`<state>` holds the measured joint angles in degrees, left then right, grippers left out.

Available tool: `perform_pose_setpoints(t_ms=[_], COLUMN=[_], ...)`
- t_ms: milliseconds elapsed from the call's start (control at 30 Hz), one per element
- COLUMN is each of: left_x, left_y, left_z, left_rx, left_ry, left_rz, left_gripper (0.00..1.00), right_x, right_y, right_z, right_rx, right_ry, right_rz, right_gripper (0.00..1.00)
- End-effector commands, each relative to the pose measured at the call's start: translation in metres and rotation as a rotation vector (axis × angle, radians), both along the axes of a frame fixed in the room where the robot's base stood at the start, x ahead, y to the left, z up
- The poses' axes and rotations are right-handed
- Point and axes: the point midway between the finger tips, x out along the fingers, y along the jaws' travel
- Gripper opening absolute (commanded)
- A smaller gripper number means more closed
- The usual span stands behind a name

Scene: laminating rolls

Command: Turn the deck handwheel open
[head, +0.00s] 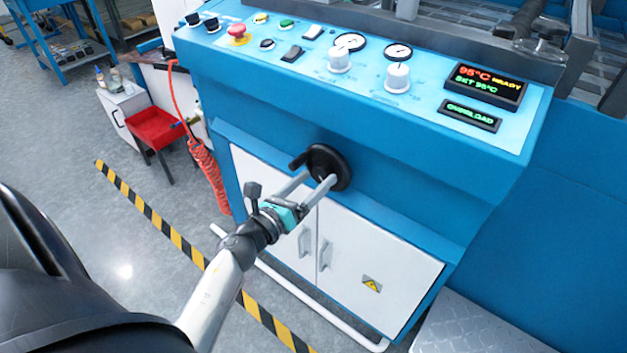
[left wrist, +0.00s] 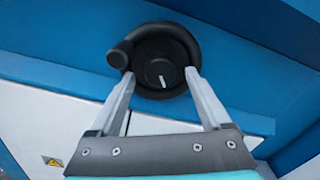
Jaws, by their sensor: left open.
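The deck handwheel (head: 327,167) is a black round wheel with a side knob, on the blue front of the machine below the control panel. My left gripper (head: 318,178) is in front of it with its two fingers spread, pointing at the wheel. In the left wrist view the handwheel (left wrist: 162,60) lies between and beyond the fingertips (left wrist: 160,78). One fingertip is by the knob (left wrist: 121,54) and the other by the wheel's right side. I cannot tell whether the fingers touch the wheel. My right gripper is not in view.
The control panel (head: 430,95) above has buttons, dials and a display reading 95°C READY. White cabinet doors (head: 345,250) with handles are below the wheel. A striped floor line (head: 150,212) runs before the machine.

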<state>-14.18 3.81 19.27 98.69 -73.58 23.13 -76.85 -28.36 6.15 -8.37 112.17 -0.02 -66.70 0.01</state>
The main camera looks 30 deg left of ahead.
Motion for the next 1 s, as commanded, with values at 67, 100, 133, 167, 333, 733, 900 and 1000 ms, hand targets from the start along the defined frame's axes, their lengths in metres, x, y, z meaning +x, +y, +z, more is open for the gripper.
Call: perform_pose_setpoints(t_ms=[67, 100, 133, 167, 333, 733, 900, 1000], left_x=[0.0038, 0.0045, 0.0049, 0.0051, 0.0050, 0.0047, 0.0046, 0.0046], left_y=[-0.0005, -0.0006, -0.0007, -0.0007, -0.0007, -0.0005, -0.0006, -0.0006], left_z=[0.0003, 0.0001, 0.0000, -0.0001, 0.0000, 0.0001, 0.0000, 0.0000], left_rx=[0.000, 0.000, 0.000, 0.000, 0.000, 0.000, 0.000, -0.001], left_ry=[0.000, 0.000, 0.000, 0.001, 0.000, 0.000, 0.000, 0.000], left_rz=[-0.001, -0.001, -0.001, -0.001, -0.001, -0.001, 0.000, 0.000], left_gripper=[0.81, 0.81, 0.81, 0.81, 0.81, 0.40, 0.20, 0.09], right_x=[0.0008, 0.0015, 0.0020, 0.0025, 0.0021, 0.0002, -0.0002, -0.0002], right_y=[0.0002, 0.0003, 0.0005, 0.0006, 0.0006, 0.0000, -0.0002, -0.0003], right_z=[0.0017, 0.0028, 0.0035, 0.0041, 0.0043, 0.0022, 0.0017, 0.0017], right_rx=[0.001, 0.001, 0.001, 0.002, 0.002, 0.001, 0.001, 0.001], right_ry=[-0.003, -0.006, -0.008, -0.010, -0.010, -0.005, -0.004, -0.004], right_rz=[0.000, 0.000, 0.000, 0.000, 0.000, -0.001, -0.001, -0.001], right_gripper=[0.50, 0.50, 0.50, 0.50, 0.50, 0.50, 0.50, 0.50])
